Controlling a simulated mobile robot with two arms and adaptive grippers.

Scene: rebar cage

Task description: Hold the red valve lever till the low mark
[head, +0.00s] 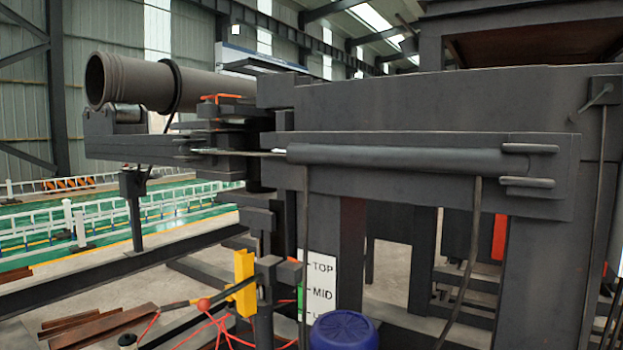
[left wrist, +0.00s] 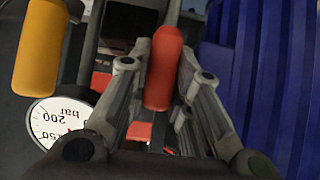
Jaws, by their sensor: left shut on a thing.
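The red valve lever (left wrist: 164,65) shows in the left wrist view as a rounded red handle. My left gripper (left wrist: 160,85) has one finger on each side of it and is shut on it. The far end of the handle sticks out beyond the fingers. In the head view I cannot make out the lever in the grip or the left gripper. A white mark board (head: 321,283) reads TOP and MID; a lower mark is mostly hidden behind the blue drum (head: 343,332). A green strip (head: 300,300) shows at the board's left edge. My right gripper is not in view.
In the left wrist view, a yellow handle (left wrist: 38,48) and a pressure gauge (left wrist: 56,122) are at left, and blue ribbed plastic (left wrist: 262,75) is at right. The head view shows a large pipe (head: 150,82), a yellow bracket (head: 245,282), a red ball (head: 203,304) and red cables.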

